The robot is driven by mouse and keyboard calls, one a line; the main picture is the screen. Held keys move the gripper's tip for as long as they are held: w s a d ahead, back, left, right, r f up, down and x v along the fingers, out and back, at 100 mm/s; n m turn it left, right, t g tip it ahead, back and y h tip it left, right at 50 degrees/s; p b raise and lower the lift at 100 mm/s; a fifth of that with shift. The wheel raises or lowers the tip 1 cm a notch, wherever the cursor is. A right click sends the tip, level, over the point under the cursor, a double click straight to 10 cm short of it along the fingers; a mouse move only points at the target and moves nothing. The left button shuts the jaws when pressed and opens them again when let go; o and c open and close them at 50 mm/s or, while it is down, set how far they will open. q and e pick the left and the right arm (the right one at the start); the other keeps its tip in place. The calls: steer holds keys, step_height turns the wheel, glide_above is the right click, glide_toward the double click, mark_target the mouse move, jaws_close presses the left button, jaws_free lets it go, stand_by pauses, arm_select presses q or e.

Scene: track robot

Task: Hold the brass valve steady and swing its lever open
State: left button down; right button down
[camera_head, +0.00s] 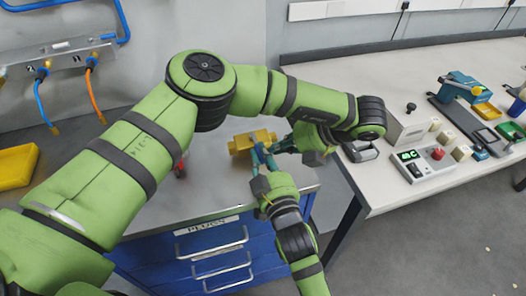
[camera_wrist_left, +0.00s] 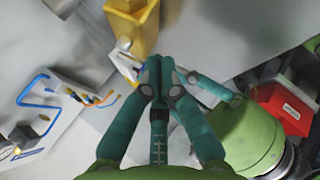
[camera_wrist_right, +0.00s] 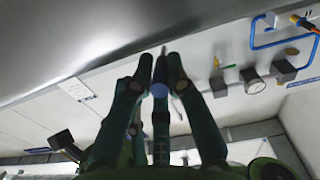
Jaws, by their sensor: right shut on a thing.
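The brass valve (camera_head: 252,141), a yellow block-like body, shows on the grey worktop in the head view. My left gripper (camera_head: 272,149) comes in from its right, its fingers drawn close together. In the left wrist view its fingertips (camera_wrist_left: 160,78) meet with no object visible between them. My right gripper (camera_head: 259,160) reaches up from below and is shut at the valve's near side. In the right wrist view its fingertips (camera_wrist_right: 160,66) are close together around a thin piece. The grippers cover part of the valve; I cannot make out its lever clearly.
A drawer labelled PLUGS (camera_head: 207,226) lies below the worktop. A hose panel (camera_head: 60,60) is at the back left, above a yellow bin (camera_head: 16,166). A white bench (camera_head: 400,85) on the right bears a control box (camera_head: 425,166). My left arm arches over the worktop.

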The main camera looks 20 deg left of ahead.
stand_by(0.3)
arm_select(q)
steer(key=shift+s+a+f, duration=0.1)
steer(key=shift+s+a, duration=0.15)
steer(key=shift+a, duration=0.1)
